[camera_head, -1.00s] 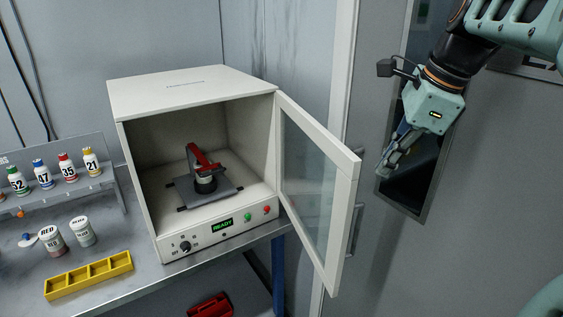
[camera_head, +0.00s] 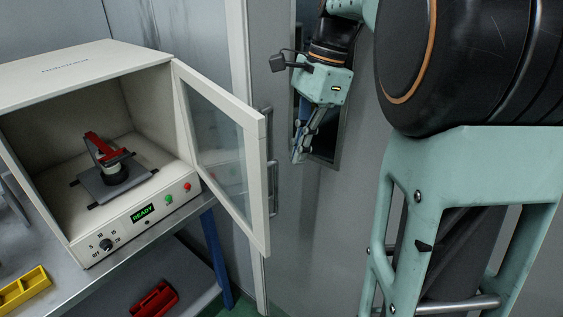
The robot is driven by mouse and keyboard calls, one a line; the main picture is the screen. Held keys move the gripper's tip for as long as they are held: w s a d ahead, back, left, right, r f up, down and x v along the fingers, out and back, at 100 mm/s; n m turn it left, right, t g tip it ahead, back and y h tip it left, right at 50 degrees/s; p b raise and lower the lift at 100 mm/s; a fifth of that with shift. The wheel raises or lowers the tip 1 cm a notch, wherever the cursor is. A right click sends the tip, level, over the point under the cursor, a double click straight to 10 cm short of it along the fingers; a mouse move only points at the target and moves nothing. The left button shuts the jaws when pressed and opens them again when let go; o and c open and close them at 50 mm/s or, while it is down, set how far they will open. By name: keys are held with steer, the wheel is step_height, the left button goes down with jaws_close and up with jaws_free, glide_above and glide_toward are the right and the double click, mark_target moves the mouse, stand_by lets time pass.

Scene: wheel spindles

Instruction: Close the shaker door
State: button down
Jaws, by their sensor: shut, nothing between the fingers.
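The shaker (camera_head: 60,68) is a white box on the bench at the left, with its front open. Its door (camera_head: 264,190), a white frame around a clear pane, is hinged at the right and swung wide open toward me. Inside is a grey platform (camera_head: 95,188) with a red clamp (camera_head: 104,146) over a can. The front panel (camera_head: 142,212) reads READY. My gripper (camera_head: 297,158) points down to the right of the door's outer edge, apart from it in the picture. Its fingers are shut and empty.
A grey wall door with a handle (camera_head: 272,180) and a dark window stands behind my gripper. A yellow rack (camera_head: 24,290) sits on the bench (camera_head: 110,262). A red item (camera_head: 154,300) lies on the shelf below. My own arm fills the right side.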

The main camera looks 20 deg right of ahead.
steer(key=x, duration=1)
steer(key=shift+s+a, duration=0.1)
